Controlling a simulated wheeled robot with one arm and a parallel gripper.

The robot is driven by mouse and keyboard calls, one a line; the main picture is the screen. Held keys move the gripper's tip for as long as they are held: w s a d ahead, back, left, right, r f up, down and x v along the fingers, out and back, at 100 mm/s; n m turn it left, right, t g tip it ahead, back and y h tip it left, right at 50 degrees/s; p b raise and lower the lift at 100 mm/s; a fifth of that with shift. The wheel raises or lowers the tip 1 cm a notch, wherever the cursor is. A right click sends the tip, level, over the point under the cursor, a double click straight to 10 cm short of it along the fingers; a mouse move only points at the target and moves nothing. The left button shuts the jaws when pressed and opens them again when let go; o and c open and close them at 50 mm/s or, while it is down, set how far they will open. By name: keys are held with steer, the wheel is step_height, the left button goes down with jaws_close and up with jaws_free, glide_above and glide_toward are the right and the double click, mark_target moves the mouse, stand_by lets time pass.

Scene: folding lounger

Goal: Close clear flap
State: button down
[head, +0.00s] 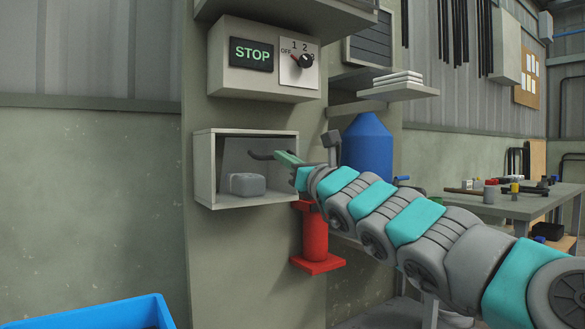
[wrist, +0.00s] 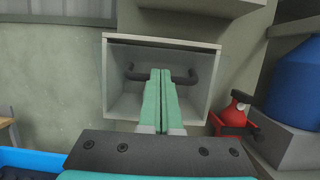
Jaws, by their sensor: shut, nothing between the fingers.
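The clear flap (head: 236,157) is a see-through, darkish pane at the front of a pale open-fronted box on the column. It also shows in the wrist view (wrist: 125,56), with a dark edge along the top. Its dark bar handle (head: 260,155) also shows in the wrist view (wrist: 190,79), sticking out on both sides of my fingers. My gripper (head: 280,156) is shut and empty, its green fingers (wrist: 159,72) pressed together in front of the handle's middle. I cannot tell whether they touch it, or how far the flap stands open. The fingers hide the handle's middle.
A grey block (head: 246,184) lies inside the box. A STOP panel with a rotary switch (head: 306,61) is above. A red object (head: 315,235) and a blue container (head: 367,147) are to the right. A blue bin (head: 95,315) is at lower left.

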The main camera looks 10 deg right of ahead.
mark_target(271, 140)
steer(key=shift+w+a+r+p, duration=0.2)
steer(key=shift+w+r+p, duration=0.15)
steer(key=shift+w+r, duration=0.25)
steer(key=shift+w+a+r+p, duration=0.2)
steer(key=shift+w+r+p, duration=0.1)
steer(key=shift+w+r, duration=0.25)
steer(key=shift+p+x, duration=0.4)
steer(key=shift+x, duration=0.35)
steer(key=shift+r, duration=0.2)
